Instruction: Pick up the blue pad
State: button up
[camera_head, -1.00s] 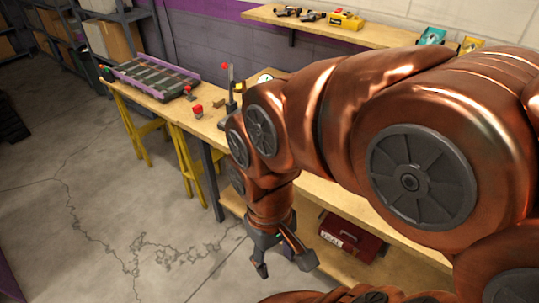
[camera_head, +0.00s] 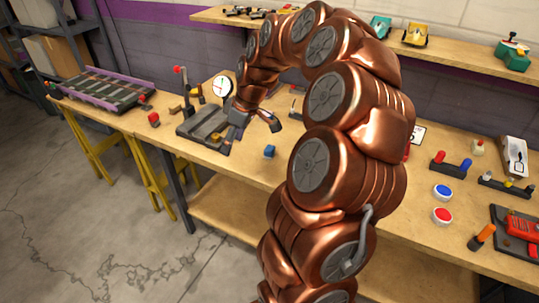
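A round blue pad (camera_head: 443,191) with a pale rim lies flat on the workbench (camera_head: 345,200) at the right. A similar red pad (camera_head: 442,215) lies just in front of it. My gripper (camera_head: 249,129) hangs over the left-middle part of the bench, well to the left of the blue pad. Its fingers are spread apart, and I see nothing between them.
A purple-edged track (camera_head: 105,90) lies far left. Red and blue knobs (camera_head: 451,164), an orange-handled tool (camera_head: 481,237) and a red device (camera_head: 522,228) surround the pads.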

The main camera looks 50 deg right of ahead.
jog(key=t+h, duration=0.1)
send_over(270, 148)
jog(key=s, duration=0.3)
notch_tip(270, 148, down, 7)
jog(key=shift+w+d+p+x, duration=0.15)
jog(key=shift+p+x, duration=0.2)
jog(key=shift+x, duration=0.9)
jog(key=shift+w+d+p+x, duration=0.15)
jog(key=shift+p+x, duration=0.2)
jog(key=shift+x, duration=0.85)
jog(key=shift+d+p+x, duration=0.15)
jog(key=shift+p+x, duration=0.2)
jog(key=shift+x, duration=0.9)
jog(key=c, duration=1)
